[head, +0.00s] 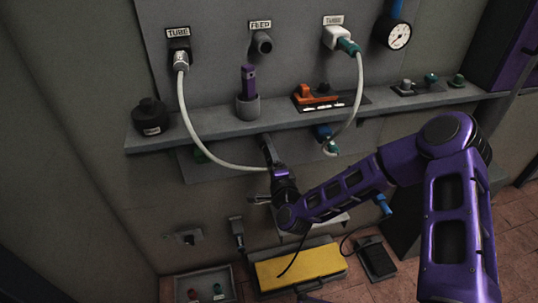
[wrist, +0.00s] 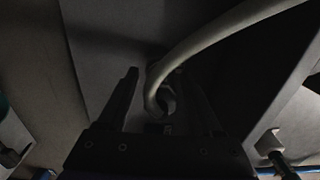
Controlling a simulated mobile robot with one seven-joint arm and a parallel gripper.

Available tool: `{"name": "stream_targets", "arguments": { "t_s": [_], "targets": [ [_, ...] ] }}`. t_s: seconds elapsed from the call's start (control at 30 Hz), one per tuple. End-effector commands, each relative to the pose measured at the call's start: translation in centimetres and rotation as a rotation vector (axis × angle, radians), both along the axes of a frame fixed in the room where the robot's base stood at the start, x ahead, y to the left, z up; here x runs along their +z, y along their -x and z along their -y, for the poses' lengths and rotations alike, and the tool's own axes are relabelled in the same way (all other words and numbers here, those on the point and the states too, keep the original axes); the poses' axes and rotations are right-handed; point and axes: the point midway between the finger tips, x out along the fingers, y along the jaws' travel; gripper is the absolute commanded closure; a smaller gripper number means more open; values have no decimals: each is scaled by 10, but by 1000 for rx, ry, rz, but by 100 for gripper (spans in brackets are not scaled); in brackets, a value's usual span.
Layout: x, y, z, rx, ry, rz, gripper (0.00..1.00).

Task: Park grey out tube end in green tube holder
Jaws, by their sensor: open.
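The pale grey tube (head: 190,120) hangs from the black port labelled TUBE, at upper left, and curves right under the shelf to my gripper (head: 268,152). In the wrist view the tube (wrist: 215,40) comes in from the upper right and bends down between the fingers of my gripper (wrist: 158,75). The fingers stand apart, with a gap on both sides of the tube. The tube's end is dark and hard to make out.
A second pale tube (head: 359,90) runs from the white fitting to a green end (head: 332,147) beside a blue part under the shelf. The shelf (head: 215,122) lies just above my gripper. A yellow-topped box (head: 298,266) and a tray (head: 235,280) stand below.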

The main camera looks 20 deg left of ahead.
Motion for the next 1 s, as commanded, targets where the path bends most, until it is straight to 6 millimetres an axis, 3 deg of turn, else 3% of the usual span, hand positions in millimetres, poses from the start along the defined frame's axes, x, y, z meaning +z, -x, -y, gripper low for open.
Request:
{"name": "stream_targets", "arguments": {
  "t_s": [0.67, 1.0],
  "targets": [
    [0, 0, 0, 0, 0, 0, 33],
    [0, 0, 0, 0, 0, 0, 92]
  ]
}}
